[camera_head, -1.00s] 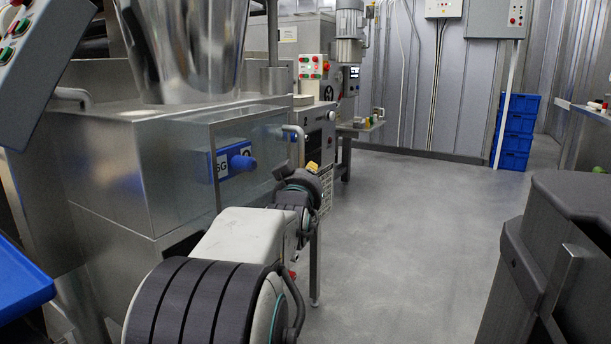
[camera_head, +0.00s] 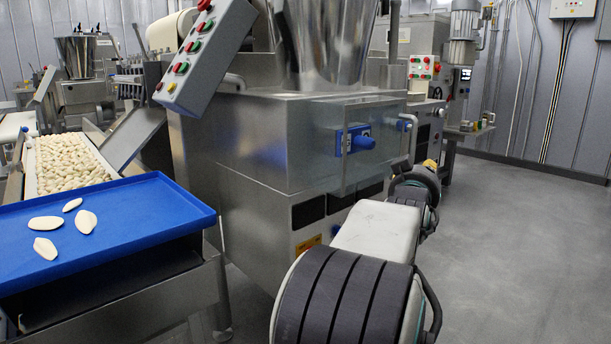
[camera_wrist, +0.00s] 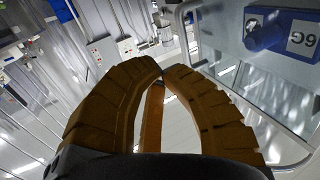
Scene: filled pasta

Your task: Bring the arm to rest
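My arm reaches forward in the head view, beside a steel machine (camera_head: 260,140) with a glass-like guard. My gripper (camera_head: 430,163) shows there only as a small yellow-brown piece beyond my wrist.
A blue tray (camera_head: 130,235) with several pale pasta pieces stands at left, by a conveyor (camera_head: 105,160) full of pasta. A control box (camera_head: 205,55) juts out above. A metal guard bar (camera_wrist: 190,50) is close to my gripper. Open floor (camera_head: 500,260) lies at right.

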